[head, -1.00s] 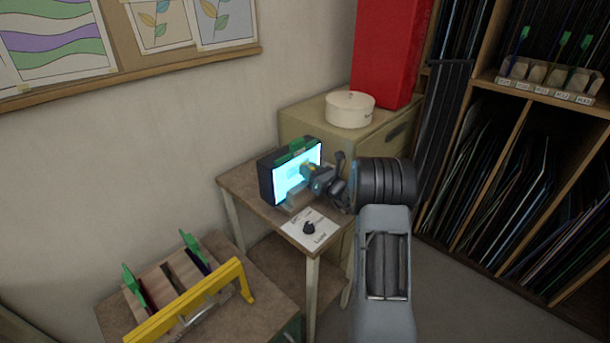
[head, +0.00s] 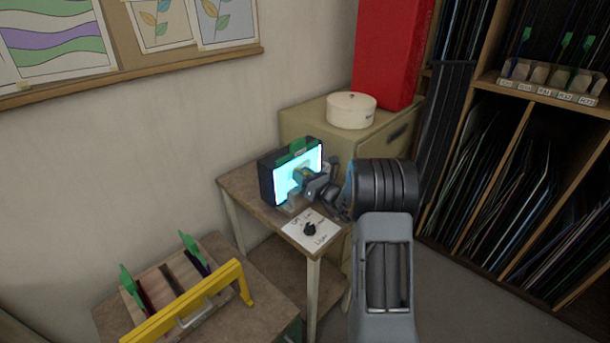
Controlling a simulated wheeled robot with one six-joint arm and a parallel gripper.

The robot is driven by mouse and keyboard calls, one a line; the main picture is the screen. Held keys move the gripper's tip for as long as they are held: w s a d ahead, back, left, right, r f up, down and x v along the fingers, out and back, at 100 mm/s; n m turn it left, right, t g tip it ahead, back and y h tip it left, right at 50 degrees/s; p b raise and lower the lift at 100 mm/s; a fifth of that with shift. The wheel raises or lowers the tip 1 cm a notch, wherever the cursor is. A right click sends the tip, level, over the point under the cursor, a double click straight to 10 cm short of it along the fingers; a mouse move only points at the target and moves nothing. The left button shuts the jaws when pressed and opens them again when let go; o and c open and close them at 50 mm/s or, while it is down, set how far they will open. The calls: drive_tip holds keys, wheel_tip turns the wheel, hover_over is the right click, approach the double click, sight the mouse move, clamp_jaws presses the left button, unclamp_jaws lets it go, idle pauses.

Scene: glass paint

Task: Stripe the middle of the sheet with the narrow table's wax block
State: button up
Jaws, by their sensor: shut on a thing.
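A bright, pale blue lit sheet (head: 284,181) stands upright in a black-framed light box on a small brown table (head: 241,184). A green clip (head: 298,147) sits at its top edge. My gripper (head: 304,180) is in front of the middle of the sheet, shut on a small block with a yellowish part showing (head: 302,174). I take this for the wax block; it is mostly hidden by the fingers. I cannot tell whether it touches the sheet. My gripper hides part of the sheet's middle and right, and no finished stripe can be made out.
A white card with a black knob (head: 310,228) lies on the table in front of the light box. A lower table (head: 262,312) at left holds a rack with green-tabbed pieces and a yellow bar (head: 195,300). A cabinet (head: 300,117) with a round white box (head: 351,110) stands behind.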

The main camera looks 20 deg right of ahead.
drive_tip(key=shift+s+a+b, duration=0.25)
drive_tip(key=shift+s+a, duration=0.1)
drive_tip(key=shift+a, duration=0.5)
drive_tip(key=shift+s+a+b, duration=0.2)
drive_tip(key=shift+s+a, duration=0.15)
drive_tip(key=shift+a, duration=0.5)
drive_tip(key=shift+s, duration=0.1)
drive_tip(key=shift+s+d, duration=0.2)
drive_tip(key=shift+s, duration=0.35)
approach(286, 174)
drive_tip(key=shift+w+r, duration=0.25)
drive_tip(key=shift+w, duration=0.1)
drive_tip(key=shift+s+d, duration=0.1)
drive_tip(key=shift+d, duration=0.05)
drive_tip(key=shift+v, duration=1.35)
drive_tip(key=shift+r, duration=0.1)
